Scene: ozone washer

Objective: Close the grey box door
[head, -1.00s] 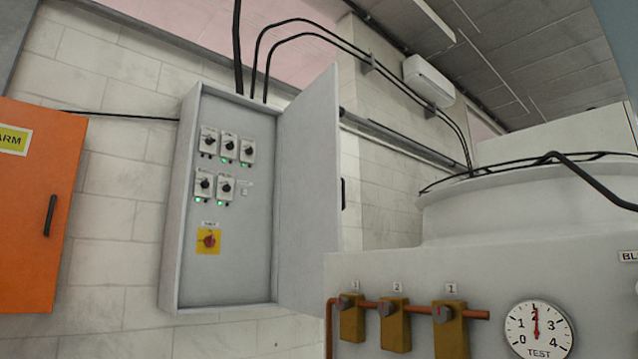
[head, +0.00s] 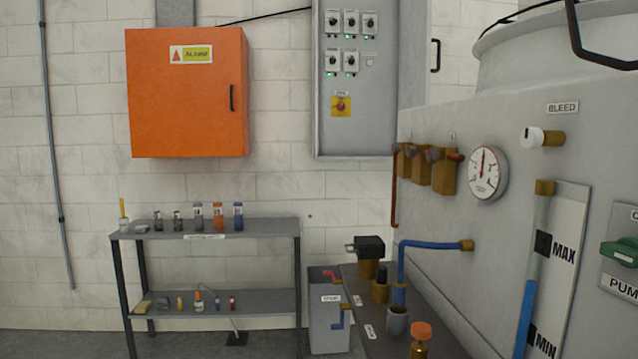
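The grey box (head: 368,130) hangs on the white block wall at the upper middle of the head view, its top cut off by the frame. Its front is open, showing several switches with green lights and a red knob on a yellow plate. The grey door (head: 412,75) stands swung out at the box's right side, with a black handle (head: 435,56) near its outer edge. The door's top is out of frame. Neither of my grippers shows in this view.
An orange alarm box (head: 188,92) hangs to the left. A grey shelf (head: 262,228) with bottles stands below it. A large grey machine (head: 450,135) with a gauge, valves and pipes fills the right side. A low bench with fittings (head: 375,290) juts out before it.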

